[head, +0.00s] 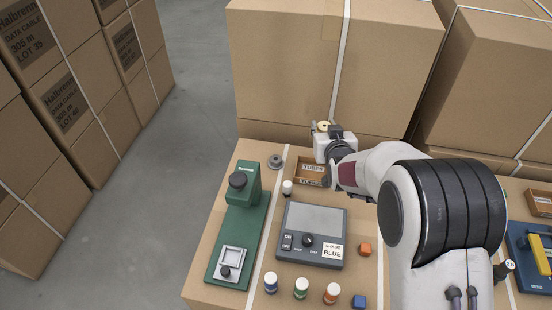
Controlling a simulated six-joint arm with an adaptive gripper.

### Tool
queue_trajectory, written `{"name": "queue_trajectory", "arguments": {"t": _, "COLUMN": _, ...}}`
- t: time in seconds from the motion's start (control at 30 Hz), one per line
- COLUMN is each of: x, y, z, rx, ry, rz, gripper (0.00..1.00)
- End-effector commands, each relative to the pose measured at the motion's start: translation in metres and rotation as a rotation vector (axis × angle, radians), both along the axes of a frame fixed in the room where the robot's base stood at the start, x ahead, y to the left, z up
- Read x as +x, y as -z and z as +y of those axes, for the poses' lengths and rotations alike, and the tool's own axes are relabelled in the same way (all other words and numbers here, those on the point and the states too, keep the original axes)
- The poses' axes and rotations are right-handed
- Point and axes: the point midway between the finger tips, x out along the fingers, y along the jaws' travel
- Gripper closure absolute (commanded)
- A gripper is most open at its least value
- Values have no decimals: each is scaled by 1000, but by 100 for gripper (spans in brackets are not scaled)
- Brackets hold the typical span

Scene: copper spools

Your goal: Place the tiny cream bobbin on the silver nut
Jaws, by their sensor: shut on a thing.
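The tiny cream bobbin (323,126) shows as a small pale yellowish shape at the end of my gripper (321,129), at the back of the work surface. My gripper is shut on it and holds it up in front of a large carton. The fingers are small here and partly hidden by the white gripper body. A grey ring-shaped piece, which looks like the silver nut (276,161), lies on the surface to the left of and below my gripper in the picture. Nothing is seen resting on it.
A small brown tray (311,174) stands below my gripper. A green press (240,225) stands left, and a grey scale (312,235) in the middle. A white-capped jar (287,188) is near the nut. Several small bottles and blocks line the front. Large cartons (330,65) wall off the back.

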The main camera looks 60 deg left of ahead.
Motion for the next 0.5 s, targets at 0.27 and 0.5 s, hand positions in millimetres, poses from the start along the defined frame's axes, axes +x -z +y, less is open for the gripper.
{"name": "queue_trajectory", "arguments": {"t": 0.27, "x": -73, "y": -4, "z": 55, "rx": 5, "ry": -99, "rz": 7, "gripper": 91}}
{"name": "queue_trajectory", "arguments": {"t": 0.5, "x": -107, "y": -6, "z": 75, "rx": 4, "ry": -141, "rz": 11, "gripper": 91}}
